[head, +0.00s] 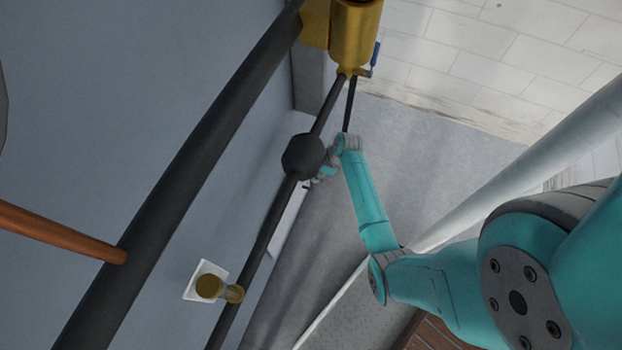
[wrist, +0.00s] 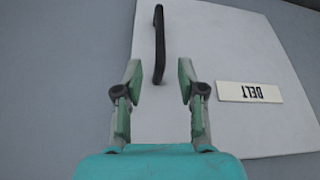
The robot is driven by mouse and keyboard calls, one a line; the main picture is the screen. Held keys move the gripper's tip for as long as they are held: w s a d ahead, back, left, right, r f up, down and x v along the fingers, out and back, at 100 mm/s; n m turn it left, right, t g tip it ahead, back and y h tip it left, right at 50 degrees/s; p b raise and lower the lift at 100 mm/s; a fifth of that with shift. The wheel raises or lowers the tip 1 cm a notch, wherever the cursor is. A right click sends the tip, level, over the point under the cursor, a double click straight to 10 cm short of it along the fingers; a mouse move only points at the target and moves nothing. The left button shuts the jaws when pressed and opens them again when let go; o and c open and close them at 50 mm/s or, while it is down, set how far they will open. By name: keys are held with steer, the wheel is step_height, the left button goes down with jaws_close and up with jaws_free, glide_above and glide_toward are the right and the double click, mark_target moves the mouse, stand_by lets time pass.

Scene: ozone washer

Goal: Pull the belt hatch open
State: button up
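The belt hatch (wrist: 215,50) is a pale, flat panel filling much of the wrist view, lying flat against the grey wall. Its black bar handle (wrist: 160,35) runs upright in the picture. An upside-down label plate (wrist: 249,92), seemingly reading BELT, sits right of the handle. My gripper (wrist: 158,78) is open, one green-padded finger on each side of the handle's lower end. No finger visibly touches the handle; how deep the fingers reach is unclear. In the head view my gripper (head: 318,177) is partly hidden behind the dark pipe joint, near a pale panel edge (head: 287,222).
A dark pipe with a bulky joint (head: 304,157) runs close beside my gripper. A thicker dark pipe (head: 185,165), a brass cylinder (head: 355,35) and a brass fitting (head: 212,287) are nearby. A pale pipe (head: 530,165) crosses at right. Grey floor (head: 440,150) is clear.

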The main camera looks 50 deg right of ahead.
steer(key=x, duration=0.6)
steer(key=shift+w+a+f, duration=0.1)
steer(key=shift+f, duration=0.2)
jaws_close()
